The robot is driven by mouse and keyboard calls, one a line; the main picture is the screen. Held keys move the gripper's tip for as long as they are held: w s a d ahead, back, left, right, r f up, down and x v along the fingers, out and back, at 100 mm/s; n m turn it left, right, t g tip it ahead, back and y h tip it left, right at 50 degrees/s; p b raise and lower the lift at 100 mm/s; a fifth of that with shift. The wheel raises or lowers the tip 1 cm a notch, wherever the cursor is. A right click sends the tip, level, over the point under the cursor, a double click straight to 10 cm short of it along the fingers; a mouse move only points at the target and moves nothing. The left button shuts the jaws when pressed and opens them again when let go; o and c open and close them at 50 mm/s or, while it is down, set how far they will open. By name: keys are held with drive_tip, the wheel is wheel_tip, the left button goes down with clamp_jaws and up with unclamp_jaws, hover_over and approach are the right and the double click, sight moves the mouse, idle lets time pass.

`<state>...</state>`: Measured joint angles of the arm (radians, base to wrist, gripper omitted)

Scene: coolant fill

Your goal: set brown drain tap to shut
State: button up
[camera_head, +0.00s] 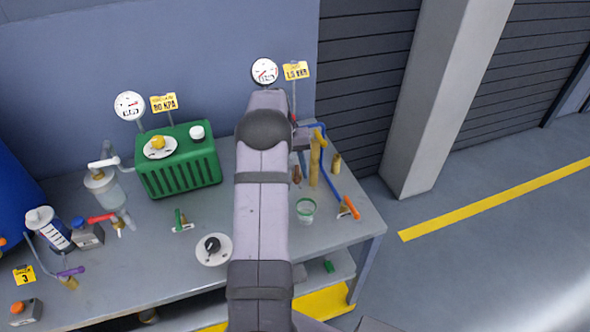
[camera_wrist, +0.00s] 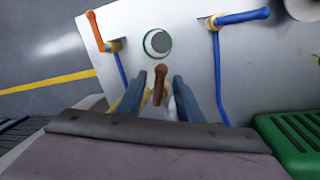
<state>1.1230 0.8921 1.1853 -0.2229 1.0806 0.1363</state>
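The brown drain tap's handle (camera_wrist: 160,82) shows in the wrist view, pointing toward the glass with a green rim (camera_wrist: 158,43). My gripper (camera_wrist: 161,80) is open, with one blue-grey finger on each side of the handle and a small gap visible on both sides. The tap's body is mostly hidden behind the handle and fingers. In the head view the brown handle (camera_head: 296,174) shows just right of my arm, which hides part of that area. The glass (camera_head: 305,210) stands in front of it on the bench.
An orange-handled tap (camera_head: 350,207) on a blue pipe stands at the bench's right end. A blue-handled tap (camera_wrist: 240,16) is on the other side in the wrist view.

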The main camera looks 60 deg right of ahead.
clamp_jaws()
drive_tip(key=shift+w+m, duration=0.15)
drive_tip(key=shift+m, duration=0.15)
drive_tip(key=shift+w+d+r+m+y+p, duration=0.15)
drive_tip(key=shift+w+m+y+p, duration=0.35)
drive_tip(key=shift+m, duration=1.4)
drive_tip(key=shift+w+d+f+m+y+p, duration=0.25)
drive_tip(key=shift+w+m+p, duration=0.45)
drive_tip(key=shift+m, duration=1.2)
drive_tip(key=shift+w+d+r+m+y+p, duration=0.25)
drive_tip(key=shift+w+m+p, duration=0.35)
drive_tip(key=shift+m, duration=1.3)
